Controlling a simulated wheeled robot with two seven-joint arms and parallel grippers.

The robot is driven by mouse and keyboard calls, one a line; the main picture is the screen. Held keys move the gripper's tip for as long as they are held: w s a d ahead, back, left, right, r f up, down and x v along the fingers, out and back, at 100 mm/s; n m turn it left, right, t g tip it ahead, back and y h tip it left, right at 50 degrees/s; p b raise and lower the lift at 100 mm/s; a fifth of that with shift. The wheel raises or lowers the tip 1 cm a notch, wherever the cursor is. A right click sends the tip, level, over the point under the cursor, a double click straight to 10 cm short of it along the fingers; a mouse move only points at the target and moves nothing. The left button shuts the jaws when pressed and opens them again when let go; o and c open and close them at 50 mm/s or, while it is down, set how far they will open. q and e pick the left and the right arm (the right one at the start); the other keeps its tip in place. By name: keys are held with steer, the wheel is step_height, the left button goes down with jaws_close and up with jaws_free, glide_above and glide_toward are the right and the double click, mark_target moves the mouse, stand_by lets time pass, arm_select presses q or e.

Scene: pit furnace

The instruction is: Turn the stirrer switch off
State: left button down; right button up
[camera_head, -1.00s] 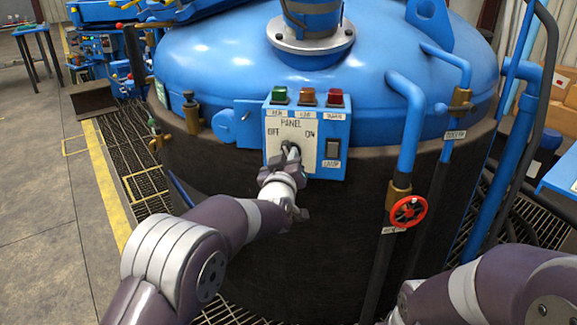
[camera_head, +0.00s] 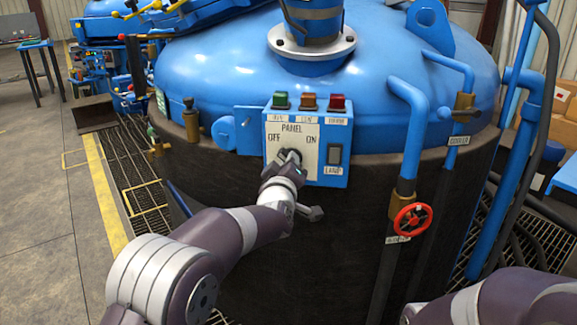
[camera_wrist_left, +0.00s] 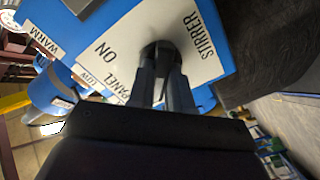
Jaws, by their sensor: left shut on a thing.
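The stirrer switch is a dark round knob (camera_head: 289,154) on the white face of the blue panel box (camera_head: 341,176), between the printed words OFF and ON. My left gripper (camera_head: 290,158) is shut on this knob and covers most of it. In the left wrist view both fingers of the left gripper (camera_wrist_left: 164,75) are closed about the dark knob (camera_wrist_left: 163,47). The words ON, PANEL and STIRRER show around it there. The fingers hide which way the knob points. My right arm shows at the lower right, but its gripper is out of view.
Green, orange and red lamps (camera_head: 309,102) top the panel, and a dark lamp switch (camera_head: 334,154) sits at its right. Blue pipes (camera_head: 414,130) and a red handwheel (camera_head: 412,219) stand to the right. The large blue vessel lid (camera_head: 220,70) is behind.

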arm_select(q)
steer(key=c, duration=1)
jaws_free()
steer(key=shift+c, duration=0.2)
steer(key=shift+s, duration=0.15)
steer(key=s+a+p, duration=0.1)
steer(key=s, duration=1.1)
steer(key=shift+s+a+p, duration=0.2)
steer(key=shift+a+p, duration=0.1)
steer(key=shift+a, duration=0.05)
